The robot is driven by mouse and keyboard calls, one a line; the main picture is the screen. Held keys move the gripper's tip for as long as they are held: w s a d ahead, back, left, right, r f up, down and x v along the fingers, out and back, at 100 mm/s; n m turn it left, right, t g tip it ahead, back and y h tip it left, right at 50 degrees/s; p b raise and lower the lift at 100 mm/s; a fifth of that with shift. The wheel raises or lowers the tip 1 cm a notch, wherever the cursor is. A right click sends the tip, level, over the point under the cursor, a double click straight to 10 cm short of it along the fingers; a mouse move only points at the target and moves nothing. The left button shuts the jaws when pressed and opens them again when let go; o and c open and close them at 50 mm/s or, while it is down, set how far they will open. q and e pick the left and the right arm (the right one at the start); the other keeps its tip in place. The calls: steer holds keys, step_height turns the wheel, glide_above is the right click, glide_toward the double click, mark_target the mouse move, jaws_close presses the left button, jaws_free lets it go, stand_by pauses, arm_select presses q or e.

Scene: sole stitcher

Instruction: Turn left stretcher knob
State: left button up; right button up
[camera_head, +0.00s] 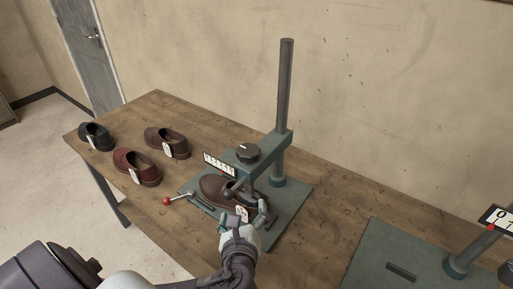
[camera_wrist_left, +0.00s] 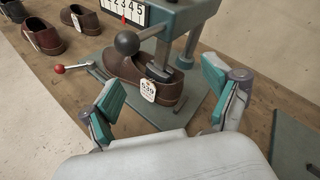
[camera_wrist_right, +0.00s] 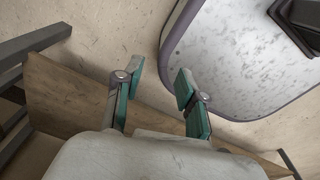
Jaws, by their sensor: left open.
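The left stretcher (camera_head: 284,120) is a green-grey press with a round post and a base plate. A black ridged knob (camera_head: 248,151) sits on top of its arm. A dark ball-ended lever (camera_wrist_left: 127,43) juts from its front, and a red-ended lever (camera_head: 168,200) lies low at its left. A brown shoe (camera_head: 212,187) with a white tag is under the arm. My left gripper (camera_head: 243,214) is open and empty in front of the shoe, below the black knob; it also shows in the left wrist view (camera_wrist_left: 161,80). My right gripper (camera_wrist_right: 158,74) is open and empty.
A second press (camera_head: 460,262) stands at the right, partly out of frame. Black (camera_head: 94,131), red-brown (camera_head: 146,173) and brown (camera_head: 160,136) tagged shoes sit on the left of the wooden table (camera_head: 322,248). The wall is behind.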

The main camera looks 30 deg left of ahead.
mark_target(248, 158)
arm_select(q)
step_height(248, 158, up, 7)
steer(key=m+t+y, duration=0.2)
steer(key=m+t, duration=0.1)
steer(key=m, duration=0.2)
steer(key=p+x, duration=0.1)
steer(key=x, duration=0.8)
steer(key=p+x, duration=0.1)
steer(key=x, duration=0.3)
steer(key=shift+w+d+f+p, duration=0.1)
steer(key=shift+w+d+p, duration=0.1)
steer(key=shift+w+p, duration=0.15)
steer(key=shift+w+a, duration=0.15)
steer(key=shift+w, duration=0.2)
arm_select(e)
steer(key=r, duration=0.2)
steer(key=w, duration=0.1)
steer(key=shift+d+r, duration=0.4)
steer(key=shift+d, duration=0.1)
